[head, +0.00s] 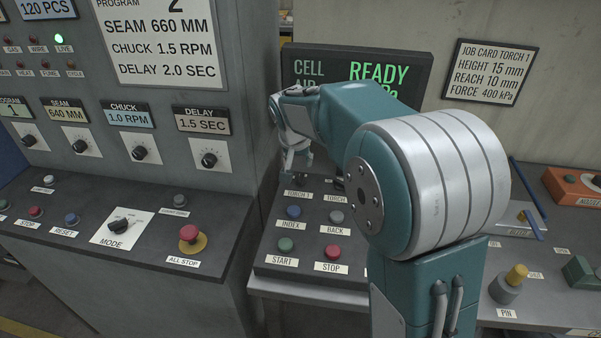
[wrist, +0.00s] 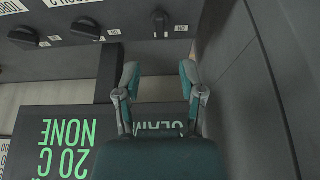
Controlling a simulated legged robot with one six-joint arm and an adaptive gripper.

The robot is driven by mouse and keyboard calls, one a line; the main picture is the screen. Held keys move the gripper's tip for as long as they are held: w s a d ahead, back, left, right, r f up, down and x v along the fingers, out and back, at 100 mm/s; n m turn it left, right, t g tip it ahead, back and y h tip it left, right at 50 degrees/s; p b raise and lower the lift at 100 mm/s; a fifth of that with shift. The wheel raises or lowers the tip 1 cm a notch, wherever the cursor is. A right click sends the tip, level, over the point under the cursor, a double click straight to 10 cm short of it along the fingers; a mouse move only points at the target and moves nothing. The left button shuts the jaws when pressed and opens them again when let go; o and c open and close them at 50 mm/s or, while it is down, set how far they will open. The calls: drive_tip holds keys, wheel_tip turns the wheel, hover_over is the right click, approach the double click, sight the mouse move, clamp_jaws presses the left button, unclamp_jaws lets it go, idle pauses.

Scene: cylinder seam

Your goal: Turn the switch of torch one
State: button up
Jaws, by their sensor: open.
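In the head view the torch one switch (head: 297,182) is a small dark shape above its TORCH 1 label (head: 297,194), at the upper left of the sloped button console (head: 312,243). My gripper (head: 292,160) hangs just above and behind this switch, pointing down, and partly covers it. In the wrist view my gripper (wrist: 160,72) is open and empty, with its two fingers apart. Dark knobs with white labels show upside down at the upper left there. A small dark lever (wrist: 160,22) lies beyond the gap between the fingers. I cannot read which torch it belongs to.
A TORCH 2 switch (head: 337,182) sits just right of torch one. INDEX, BACK, START and STOP buttons lie in front. The READY display (head: 360,68) stands behind. A tall grey cabinet (head: 258,110) rises close on the left. My arm hides the console's right side.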

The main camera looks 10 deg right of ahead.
sight(301, 177)
drive_tip(key=x, duration=0.8)
drive_tip(key=shift+w+f, duration=0.1)
drive_tip(key=shift+f, duration=0.25)
clamp_jaws()
